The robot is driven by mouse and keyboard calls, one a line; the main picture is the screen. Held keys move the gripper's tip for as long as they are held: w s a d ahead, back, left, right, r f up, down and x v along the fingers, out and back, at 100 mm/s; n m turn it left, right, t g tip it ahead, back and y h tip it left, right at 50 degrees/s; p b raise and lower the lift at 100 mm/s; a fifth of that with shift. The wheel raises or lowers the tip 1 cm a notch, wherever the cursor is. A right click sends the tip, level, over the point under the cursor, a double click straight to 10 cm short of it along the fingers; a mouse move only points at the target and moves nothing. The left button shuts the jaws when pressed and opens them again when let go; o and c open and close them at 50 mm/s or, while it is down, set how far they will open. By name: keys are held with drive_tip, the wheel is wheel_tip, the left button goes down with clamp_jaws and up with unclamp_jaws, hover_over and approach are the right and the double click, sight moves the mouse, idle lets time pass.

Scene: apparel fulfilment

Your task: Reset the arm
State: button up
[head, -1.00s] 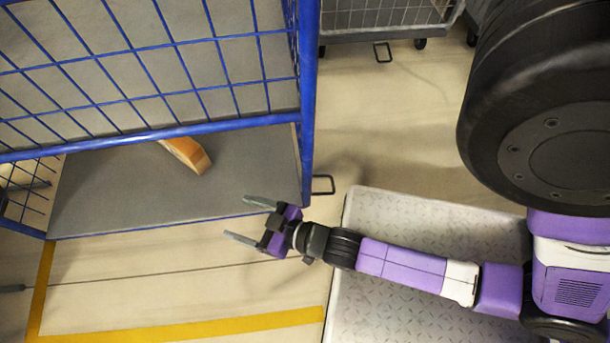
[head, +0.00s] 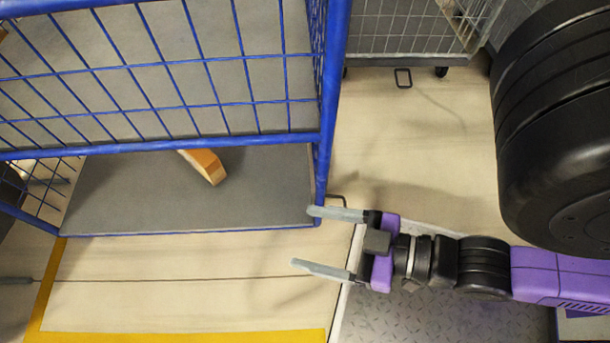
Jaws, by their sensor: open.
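My gripper (head: 305,238) is open and empty in the head view. Its two grey fingers point left, with a wide gap between them. The upper fingertip lies close in the picture to the lower right corner of a blue wire cart (head: 322,130); I cannot tell whether they touch. My arm stretches from the gripper to the right edge, partly bent under a large black joint.
An orange-brown item (head: 205,166) lies on the cart's grey shelf (head: 130,200), partly hidden by the blue frame. A grey mesh cart (head: 400,30) stands at the back. Yellow tape (head: 180,336) marks the floor. Bare floor (head: 180,280) lies left of the gripper.

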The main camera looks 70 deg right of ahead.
wheel_tip(320, 180, up, 34)
drive_tip(key=p, duration=3.4)
drive_tip(key=shift+r, duration=0.15)
